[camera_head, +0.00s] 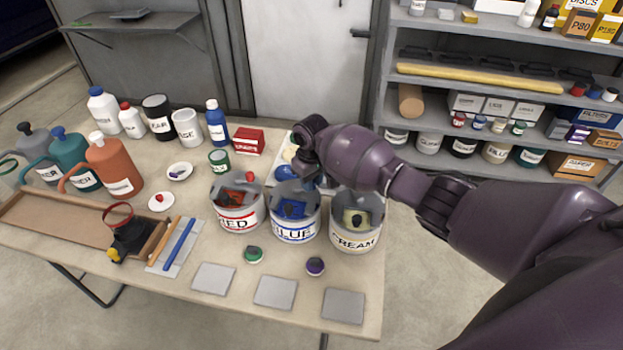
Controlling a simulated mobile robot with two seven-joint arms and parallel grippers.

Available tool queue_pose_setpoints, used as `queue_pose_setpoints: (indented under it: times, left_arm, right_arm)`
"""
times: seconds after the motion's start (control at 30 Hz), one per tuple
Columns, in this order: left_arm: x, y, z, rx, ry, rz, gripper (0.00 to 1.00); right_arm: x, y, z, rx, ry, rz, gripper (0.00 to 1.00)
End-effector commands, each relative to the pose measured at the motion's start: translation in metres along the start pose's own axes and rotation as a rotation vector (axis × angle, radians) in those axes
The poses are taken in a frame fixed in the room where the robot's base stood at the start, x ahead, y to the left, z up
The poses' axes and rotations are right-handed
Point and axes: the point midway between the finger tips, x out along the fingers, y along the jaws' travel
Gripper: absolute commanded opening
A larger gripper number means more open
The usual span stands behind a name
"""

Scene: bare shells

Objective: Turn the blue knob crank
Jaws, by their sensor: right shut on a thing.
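The blue paint can (296,232), labelled BLUE, stands on the table between the red can (237,219) and the cream can (355,240). It is open, with blue paint and a grey crank top inside its rim. My right gripper (309,176) comes in from the right and points down over the back right part of the blue can's rim. It is shut on the blue knob of the crank, which the gripper mostly hides. A red knob (250,176) stands up on the red can's crank. My left gripper is not in view.
Bottles, mugs and jugs (112,166) stand at the back left of the table (190,318). A stocked shelf (470,70) stands behind my right arm.

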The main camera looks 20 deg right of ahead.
Motion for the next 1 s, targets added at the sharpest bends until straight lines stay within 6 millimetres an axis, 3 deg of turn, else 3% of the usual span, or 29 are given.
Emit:
queue_pose_setpoints:
  times: [0.5,0.53,0.67,1.0]
  left_arm:
    - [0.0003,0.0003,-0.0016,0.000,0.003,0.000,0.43]
    - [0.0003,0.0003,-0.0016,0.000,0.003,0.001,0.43]
    - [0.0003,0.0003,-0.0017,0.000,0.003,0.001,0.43]
    - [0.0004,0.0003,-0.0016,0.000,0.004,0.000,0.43]
  right_arm:
    - [-0.0005,-0.0004,0.0003,0.020,0.000,0.000,0.02]
    - [-0.0005,-0.0004,0.0003,0.020,0.000,0.000,0.29]
    - [-0.0005,-0.0003,0.0003,0.020,0.001,0.000,0.49]
    - [-0.0027,-0.0002,0.0001,0.019,0.002,0.000,0.52]
